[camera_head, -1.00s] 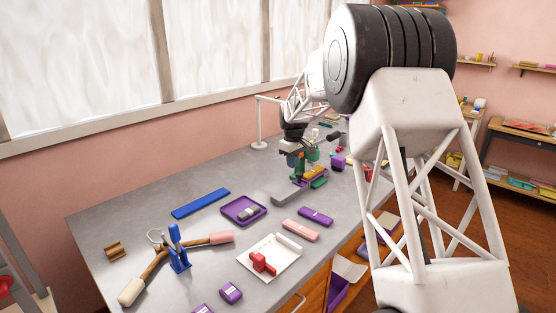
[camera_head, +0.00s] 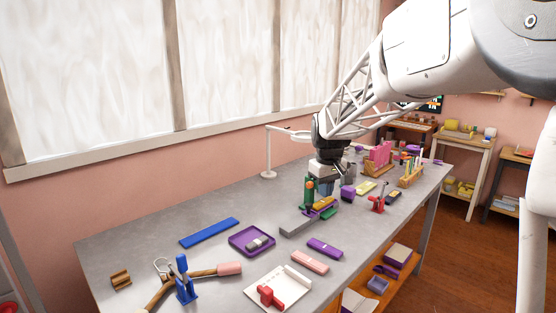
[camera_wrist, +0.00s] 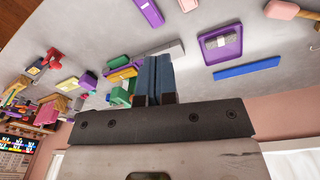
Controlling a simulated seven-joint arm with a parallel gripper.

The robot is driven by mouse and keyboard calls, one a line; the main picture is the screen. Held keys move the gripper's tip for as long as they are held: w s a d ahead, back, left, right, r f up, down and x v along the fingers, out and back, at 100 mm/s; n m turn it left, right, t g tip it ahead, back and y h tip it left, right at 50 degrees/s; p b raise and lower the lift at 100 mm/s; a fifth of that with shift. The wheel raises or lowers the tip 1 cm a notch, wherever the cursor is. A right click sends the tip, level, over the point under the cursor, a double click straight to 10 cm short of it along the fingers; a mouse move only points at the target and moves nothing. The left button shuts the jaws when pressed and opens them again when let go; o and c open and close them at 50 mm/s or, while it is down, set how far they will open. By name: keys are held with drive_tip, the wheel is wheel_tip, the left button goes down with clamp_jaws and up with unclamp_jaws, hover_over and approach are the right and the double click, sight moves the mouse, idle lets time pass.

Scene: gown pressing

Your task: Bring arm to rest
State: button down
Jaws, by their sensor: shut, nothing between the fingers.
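My gripper (camera_head: 327,187) is above the grey table (camera_head: 215,268), beside a green and orange device on a grey base. In the wrist view its two dark blue fingers (camera_wrist: 153,72) are together, with nothing between them. My white lattice arm reaches in from the upper right of the head view. Whether the fingertips touch anything is hard to tell.
A purple tray (camera_head: 236,248), blue bar (camera_head: 209,232), purple box (camera_head: 324,248) and pink box (camera_head: 310,262) lie nearer on the table. A red clamp (camera_head: 378,203) and pink rack (camera_head: 379,160) stand farther right. Windows line the left wall.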

drive_tip(key=s+d+r+m, duration=0.1)
drive_tip(key=s+d+m, duration=0.1)
drive_tip(key=s, duration=0.9)
drive_tip(key=s+d+r+m, duration=0.1)
drive_tip(key=s+r, duration=0.1)
drive_tip(key=s, duration=1)
drive_tip(key=s+d+f+m, duration=0.1)
drive_tip(key=s+f, duration=0.2)
drive_tip(key=s, duration=0.6)
drive_tip(key=s+f+m+t, duration=0.1)
drive_tip(key=s+f+m, duration=0.1)
drive_tip(key=s, duration=0.8)
drive_tip(key=shift+s+d+f+t, duration=0.3)
drive_tip(key=shift+d+f, duration=0.05)
drive_tip(key=shift+f, duration=0.3)
